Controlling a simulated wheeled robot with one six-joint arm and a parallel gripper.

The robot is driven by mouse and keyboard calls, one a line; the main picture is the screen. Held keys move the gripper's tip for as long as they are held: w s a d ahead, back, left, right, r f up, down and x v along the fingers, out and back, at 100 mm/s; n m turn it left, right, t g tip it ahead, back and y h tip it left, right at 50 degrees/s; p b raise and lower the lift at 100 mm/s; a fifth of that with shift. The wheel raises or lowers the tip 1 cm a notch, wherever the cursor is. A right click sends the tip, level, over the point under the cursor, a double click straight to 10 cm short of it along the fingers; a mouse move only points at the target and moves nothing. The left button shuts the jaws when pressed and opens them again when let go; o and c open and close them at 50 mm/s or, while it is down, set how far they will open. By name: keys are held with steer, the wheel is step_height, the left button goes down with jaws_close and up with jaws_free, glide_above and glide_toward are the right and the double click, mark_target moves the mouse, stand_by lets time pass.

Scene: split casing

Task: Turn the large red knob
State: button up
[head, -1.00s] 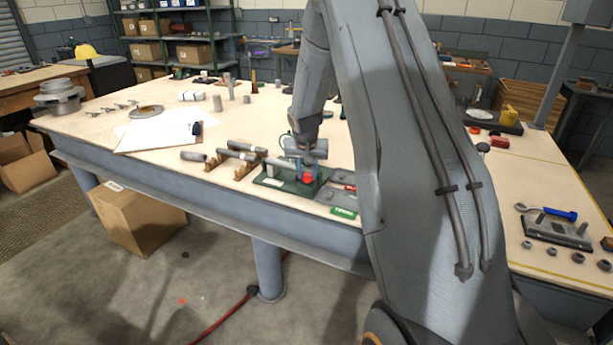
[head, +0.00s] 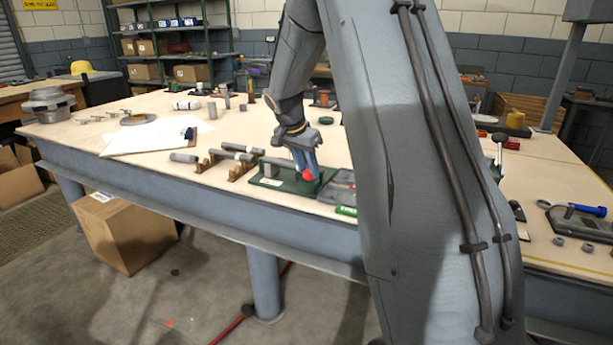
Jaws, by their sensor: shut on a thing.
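The large red knob (head: 308,175) sits at the right end of a dark green base plate (head: 276,184) near the front edge of the workbench. My gripper (head: 307,171) reaches down over it from behind, with its blue-grey fingers shut on the knob. Part of the knob is hidden by the fingers. The wrist is tilted, leaning to the upper left of the knob.
Metal rods on wooden supports (head: 238,160) lie left of the plate. My arm hides the bench's middle right.

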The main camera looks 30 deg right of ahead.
steer(key=shift+f+m+g+b, duration=0.1)
steer(key=shift+m+g+b, duration=0.2)
steer(key=shift+m+b, duration=0.3)
steer(key=shift+a, duration=0.1)
steer(key=o, duration=1.1)
steer(key=shift+c, duration=0.2)
steer(key=w+v, duration=0.1)
steer(key=v, duration=0.7)
steer(key=shift+s+b, duration=0.35)
steer(key=shift+s, duration=0.05)
